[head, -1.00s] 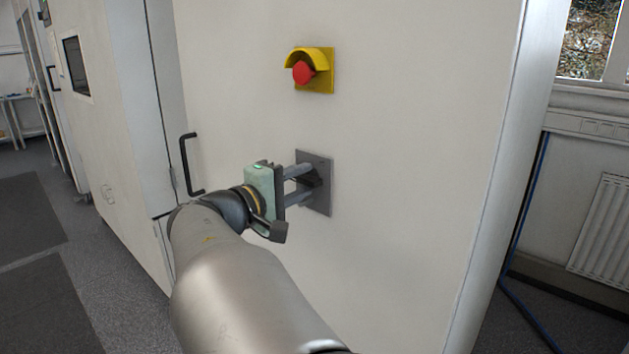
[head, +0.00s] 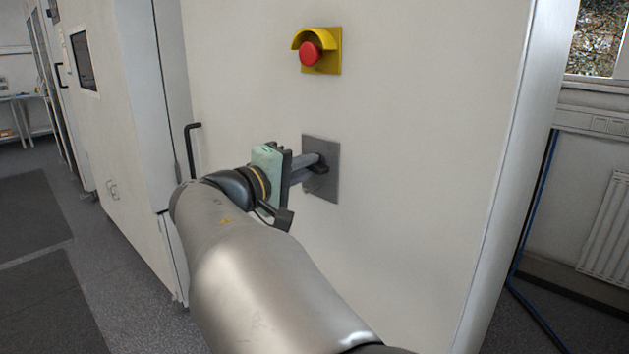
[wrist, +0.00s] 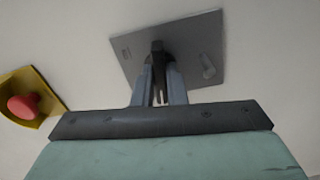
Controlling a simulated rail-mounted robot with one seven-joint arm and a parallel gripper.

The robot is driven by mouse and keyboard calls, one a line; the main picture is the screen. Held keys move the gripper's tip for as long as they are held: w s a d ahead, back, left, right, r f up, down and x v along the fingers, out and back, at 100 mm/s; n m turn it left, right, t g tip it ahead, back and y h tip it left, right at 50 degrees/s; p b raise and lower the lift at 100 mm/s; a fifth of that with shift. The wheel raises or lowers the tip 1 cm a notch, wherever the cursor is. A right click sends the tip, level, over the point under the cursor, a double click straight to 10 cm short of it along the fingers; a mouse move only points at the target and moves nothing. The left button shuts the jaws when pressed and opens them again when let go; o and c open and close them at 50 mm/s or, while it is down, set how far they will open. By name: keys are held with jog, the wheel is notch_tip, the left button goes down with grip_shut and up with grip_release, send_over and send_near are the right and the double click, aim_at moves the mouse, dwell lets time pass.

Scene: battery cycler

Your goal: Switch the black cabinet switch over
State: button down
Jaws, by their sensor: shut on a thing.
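The black cabinet switch (wrist: 157,48) sits on a grey square plate (head: 323,185) on the white cabinet side. My gripper (head: 318,163) reaches the plate from the left in the head view. In the wrist view its two fingers (wrist: 158,80) are close together on either side of the black handle, shut on it. The fingers hide part of the handle.
A red emergency button (head: 310,54) under a yellow shroud is above the plate; it shows at left in the wrist view (wrist: 24,106). A black door handle (head: 190,150) is to the left. A radiator (head: 608,235) stands at far right. The cabinet face around the plate is clear.

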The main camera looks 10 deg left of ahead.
jog(key=m+b, duration=0.2)
jog(key=b, duration=0.2)
jog(key=f+m+b, duration=0.1)
jog(key=m+b, duration=0.1)
jog(key=b, duration=0.1)
jog(key=shift+m+b, duration=0.3)
jog(key=shift+b, duration=0.1)
jog(key=m+b, duration=0.5)
jog(key=b, duration=0.2)
jog(key=shift+r, duration=0.15)
jog(key=m+b, duration=0.3)
jog(key=shift+r+m, duration=0.15)
jog(key=shift+m, duration=0.25)
jog(key=shift+r+m+b, duration=0.15)
jog(key=shift+m+b, duration=0.8)
jog(key=shift+m, duration=0.35)
jog(key=c, duration=1.5)
grip_release()
jog(key=shift+o, duration=0.2)
